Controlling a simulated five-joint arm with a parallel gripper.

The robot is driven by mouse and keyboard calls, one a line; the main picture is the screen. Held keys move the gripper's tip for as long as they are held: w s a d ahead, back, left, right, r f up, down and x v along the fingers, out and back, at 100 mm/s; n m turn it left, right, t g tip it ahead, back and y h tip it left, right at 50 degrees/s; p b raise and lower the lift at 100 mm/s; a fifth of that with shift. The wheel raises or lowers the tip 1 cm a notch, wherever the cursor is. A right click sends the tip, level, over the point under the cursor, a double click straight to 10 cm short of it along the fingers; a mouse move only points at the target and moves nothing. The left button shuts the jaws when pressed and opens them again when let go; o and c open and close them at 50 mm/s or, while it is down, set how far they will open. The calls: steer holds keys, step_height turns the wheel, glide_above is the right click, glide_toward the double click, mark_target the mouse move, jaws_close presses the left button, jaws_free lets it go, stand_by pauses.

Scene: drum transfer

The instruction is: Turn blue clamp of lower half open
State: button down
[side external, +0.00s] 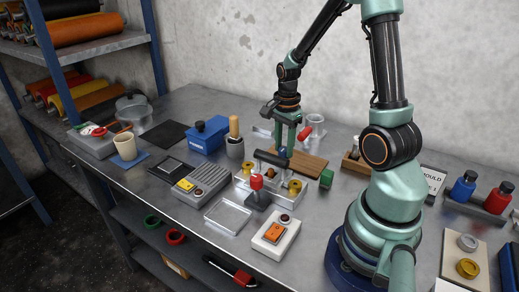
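My gripper (286,149) points down over the middle of the bench, with its teal fingers at the back of a metal fixture (244,183). The fixture looks like the lower half. It carries a black cylinder (268,157) and yellow rings (294,187). A small blue part (283,153), possibly the blue clamp, shows right at the fingertips. The fingers and cylinder partly hide it, so I cannot tell its angle or whether the fingers grip it.
A red-topped stand (257,190) is close in front of the fixture. A clear tray (228,216) and a white box with an orange switch (275,235) occupy the front edge.

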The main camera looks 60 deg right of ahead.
steer(key=shift+n, duration=0.4)
steer(key=n, duration=0.8)
steer(key=shift+n, duration=0.3)
steer(key=n, duration=0.4)
steer(key=shift+n, duration=2.2)
steer(key=shift+c, duration=2.3)
jaws_free()
